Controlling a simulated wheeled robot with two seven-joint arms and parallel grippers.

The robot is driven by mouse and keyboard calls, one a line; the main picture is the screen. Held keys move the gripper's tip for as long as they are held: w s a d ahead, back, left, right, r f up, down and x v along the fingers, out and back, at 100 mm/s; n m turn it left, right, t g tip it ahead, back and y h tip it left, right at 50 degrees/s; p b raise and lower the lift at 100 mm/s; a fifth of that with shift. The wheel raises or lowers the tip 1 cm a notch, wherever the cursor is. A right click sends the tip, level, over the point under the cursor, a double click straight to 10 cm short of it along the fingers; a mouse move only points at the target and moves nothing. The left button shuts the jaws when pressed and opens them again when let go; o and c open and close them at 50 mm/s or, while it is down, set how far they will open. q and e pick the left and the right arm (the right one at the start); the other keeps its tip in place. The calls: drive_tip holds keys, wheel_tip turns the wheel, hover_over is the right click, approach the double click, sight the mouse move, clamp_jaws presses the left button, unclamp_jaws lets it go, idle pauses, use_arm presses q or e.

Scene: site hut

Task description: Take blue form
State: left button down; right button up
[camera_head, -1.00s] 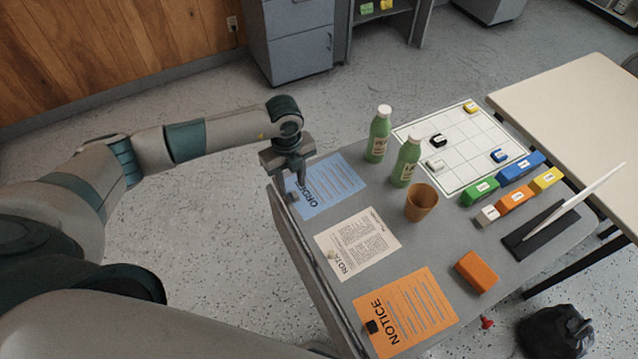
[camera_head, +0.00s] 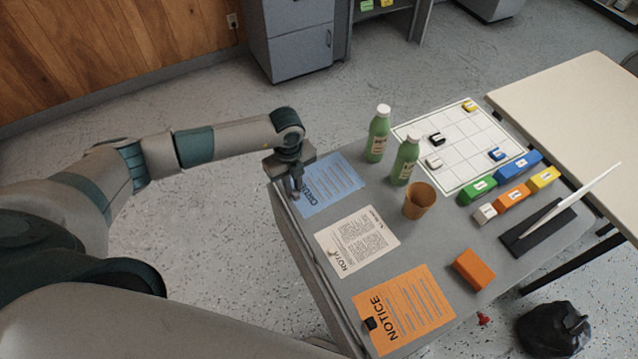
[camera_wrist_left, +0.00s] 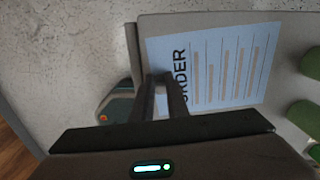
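The blue form (camera_head: 335,183), headed ORDER, lies flat at the near left edge of the grey table. It also shows in the left wrist view (camera_wrist_left: 222,68). My left gripper (camera_head: 295,192) points down over the form's headed end, by the table edge. In the left wrist view my left gripper (camera_wrist_left: 160,80) shows its two fingers with a narrow gap between them, in front of the form's left margin and part of the heading. The fingers hide that part of the form, and I cannot tell whether they touch it. My right gripper is not in view.
A white ROTA sheet (camera_head: 358,243) and an orange NOTICE sheet (camera_head: 410,305) lie along the same table edge (camera_head: 315,262). Green bottles (camera_head: 377,138) and a brown cup (camera_head: 419,201) stand beyond. A gridded board (camera_head: 462,150) and coloured blocks lie farther right.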

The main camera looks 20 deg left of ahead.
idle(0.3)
use_arm(q)
wheel_tip(320, 180, up, 10)
drive_tip(key=b, duration=0.3)
